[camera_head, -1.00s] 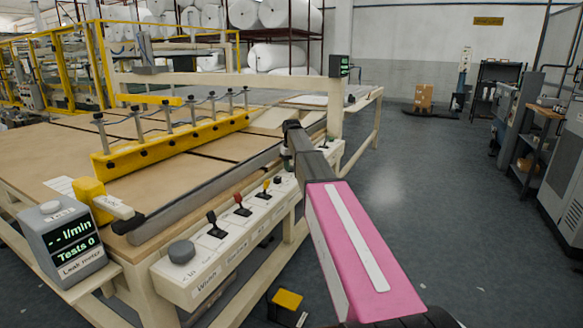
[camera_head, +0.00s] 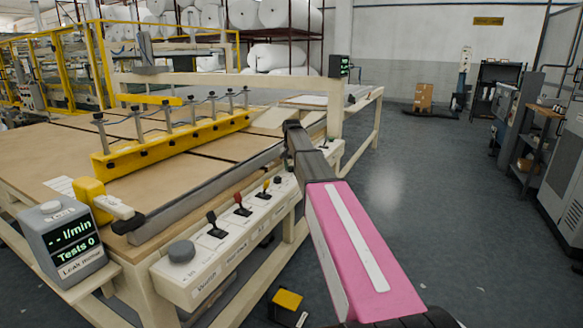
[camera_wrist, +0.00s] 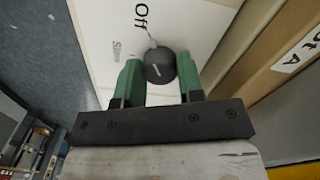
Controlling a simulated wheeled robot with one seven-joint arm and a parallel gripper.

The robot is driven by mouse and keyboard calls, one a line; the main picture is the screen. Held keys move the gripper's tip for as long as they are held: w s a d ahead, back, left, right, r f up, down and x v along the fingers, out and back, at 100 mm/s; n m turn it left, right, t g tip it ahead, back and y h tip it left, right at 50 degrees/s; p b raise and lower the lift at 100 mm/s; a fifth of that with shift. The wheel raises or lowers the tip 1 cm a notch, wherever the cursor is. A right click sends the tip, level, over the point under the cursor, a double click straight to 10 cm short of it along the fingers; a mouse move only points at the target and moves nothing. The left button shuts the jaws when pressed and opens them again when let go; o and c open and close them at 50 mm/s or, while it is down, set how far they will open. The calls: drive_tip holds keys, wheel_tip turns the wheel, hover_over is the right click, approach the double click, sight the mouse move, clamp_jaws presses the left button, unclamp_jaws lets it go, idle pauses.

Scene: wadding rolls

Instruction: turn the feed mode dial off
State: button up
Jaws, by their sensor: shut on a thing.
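The feed mode dial (camera_wrist: 160,66) is a round dark knob with a short white mark, in the middle of the wrist view. It sits on a cream panel (camera_wrist: 98,40). An "Off" label is printed just above it, and a smaller label that looks like "Slow" is to its upper left. My gripper (camera_wrist: 159,76) has its green fingers on either side of the knob, shut on it. The white mark slants, and I cannot tell exactly which label it points to. In the head view my pink and grey arm hides the dial and most of the gripper.
The cream control box (camera_head: 180,292) carries a grey knob (camera_head: 181,251) and several small levers along the table's front. A leak meter (camera_head: 62,240) stands at the left corner. A yellow-topped pedal (camera_head: 287,300) is on the floor. Open floor lies to the right.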

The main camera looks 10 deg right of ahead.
sight(292, 167)
drive_tip(key=o, duration=0.9)
wheel_tip(292, 167, up, 11)
drive_tip(key=shift+f, duration=0.1)
idle(0.4)
